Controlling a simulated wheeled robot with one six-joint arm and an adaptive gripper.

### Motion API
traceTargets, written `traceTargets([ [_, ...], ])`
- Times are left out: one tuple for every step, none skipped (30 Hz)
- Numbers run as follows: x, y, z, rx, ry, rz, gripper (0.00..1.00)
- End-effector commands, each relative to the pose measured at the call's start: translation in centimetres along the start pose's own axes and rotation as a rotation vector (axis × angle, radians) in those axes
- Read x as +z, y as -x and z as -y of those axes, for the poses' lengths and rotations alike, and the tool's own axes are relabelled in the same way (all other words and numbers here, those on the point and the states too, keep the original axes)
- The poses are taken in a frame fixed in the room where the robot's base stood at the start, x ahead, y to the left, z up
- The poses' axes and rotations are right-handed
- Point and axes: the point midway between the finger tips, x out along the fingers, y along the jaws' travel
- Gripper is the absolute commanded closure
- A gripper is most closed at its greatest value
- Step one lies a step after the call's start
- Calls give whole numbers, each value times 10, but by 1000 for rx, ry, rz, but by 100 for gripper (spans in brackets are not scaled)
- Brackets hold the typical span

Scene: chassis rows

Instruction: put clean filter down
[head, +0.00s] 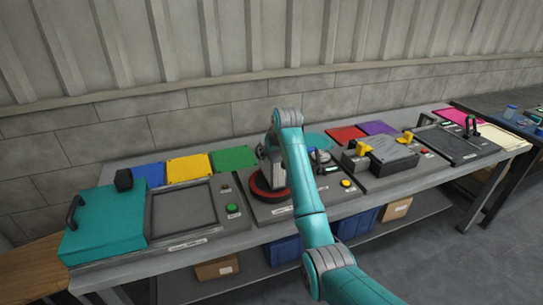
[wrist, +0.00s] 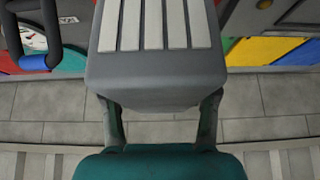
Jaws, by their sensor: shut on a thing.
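The clean filter (wrist: 155,75) is a grey block with white pleats on one face. In the wrist view it fills the top middle, between the two dark fingers of my gripper (wrist: 160,100). My gripper is shut on it, and the fingertips are partly hidden by the block. In the head view my gripper is largely hidden by my own teal arm, above or beside a round red-rimmed fixture (head: 261,191) on the bench. I cannot tell from these views whether the filter touches anything below.
Left on the bench (head: 258,232) are a teal lid (head: 105,220) and a shallow framed recess (head: 183,210). Blue, yellow (head: 189,168) and green (head: 234,158) panels lie behind. Right are a grey housing with yellow clamps (head: 385,157) and a dark plate with a handle (head: 450,142).

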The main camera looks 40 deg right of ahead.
Motion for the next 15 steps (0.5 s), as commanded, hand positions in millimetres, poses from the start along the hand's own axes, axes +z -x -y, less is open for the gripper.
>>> traceTargets([
  [3, -4, 0, 0, 0, -1, 86],
  [3, -6, 0, 0, 0, -1, 86],
  [4, -6, 0, 0, 0, -2, 86],
  [4, -6, 0, 0, 0, -2, 86],
  [3, -6, 0, 0, 0, -3, 86],
  [3, -6, 0, 0, 0, -2, 86],
  [3, -6, 0, 0, 0, -2, 86],
  [3, -6, 0, 0, 0, -2, 86],
  [4, -6, 0, 0, 0, -2, 86],
  [4, -7, 0, 0, 0, -2, 86],
  [4, -7, 0, 0, 0, -2, 86],
  [5, -8, 0, 0, 0, -1, 86],
  [6, -9, 0, 0, 0, 0, 40],
  [5, -8, 0, 0, 0, -1, 32],
  [5, -8, 0, 0, 0, -1, 22],
])
